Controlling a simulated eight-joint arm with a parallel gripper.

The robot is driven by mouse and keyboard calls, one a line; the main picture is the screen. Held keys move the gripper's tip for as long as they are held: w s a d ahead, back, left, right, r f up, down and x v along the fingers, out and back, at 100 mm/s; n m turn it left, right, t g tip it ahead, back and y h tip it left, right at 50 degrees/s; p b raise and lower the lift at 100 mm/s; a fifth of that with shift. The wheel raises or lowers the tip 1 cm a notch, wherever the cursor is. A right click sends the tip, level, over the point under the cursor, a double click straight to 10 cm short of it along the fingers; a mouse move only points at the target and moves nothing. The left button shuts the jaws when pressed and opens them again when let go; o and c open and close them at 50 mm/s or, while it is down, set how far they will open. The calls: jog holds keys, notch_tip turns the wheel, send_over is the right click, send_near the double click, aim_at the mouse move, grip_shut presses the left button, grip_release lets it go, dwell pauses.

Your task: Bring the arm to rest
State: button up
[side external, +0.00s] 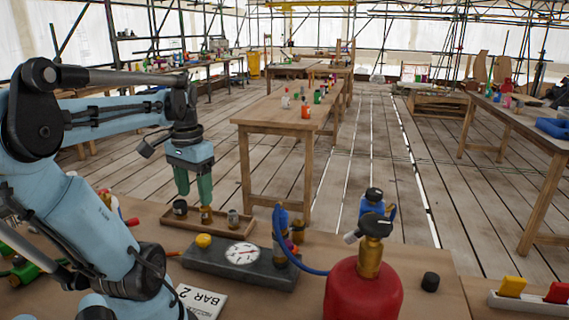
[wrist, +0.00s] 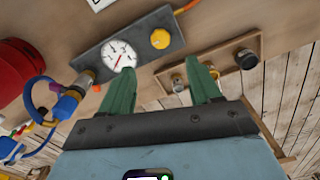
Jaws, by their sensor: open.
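My gripper (side external: 193,187) has two green fingers pointing down above the shallow wooden tray (side external: 168,224). The fingers also show in the wrist view (wrist: 162,72), spread apart with nothing visibly held between them. A small brass piece (side external: 206,215) stands in the tray close under one fingertip; I cannot tell whether they touch. A dark jar (side external: 180,208) and a greyish metal piece (side external: 233,219) stand on either side of it. In the wrist view the dark jar (wrist: 246,59) is clear, while the finger partly hides the brass piece.
Beside the tray lies a dark grey panel (side external: 215,268) with a white dial (side external: 243,253) and a yellow knob (side external: 203,241). A red gas cylinder (side external: 362,290) with a blue hose stands to the right. Another wooden table (side external: 270,112) stands behind, with open floor around it.

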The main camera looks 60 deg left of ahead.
aim_at(203, 238)
jog(key=shift+f, duration=0.15)
jog(key=shift+f, duration=5.85)
jog(key=shift+r, duration=5.85)
notch_tip(203, 238, down, 12)
jog(key=shift+r, duration=0.2)
jog(key=shift+f, duration=0.15)
jog(key=n, duration=0.5)
jog(key=shift+n, duration=0.3)
jog(key=n, duration=0.6)
jog(key=shift+w+d, duration=0.1)
jog(key=shift+w, duration=0.05)
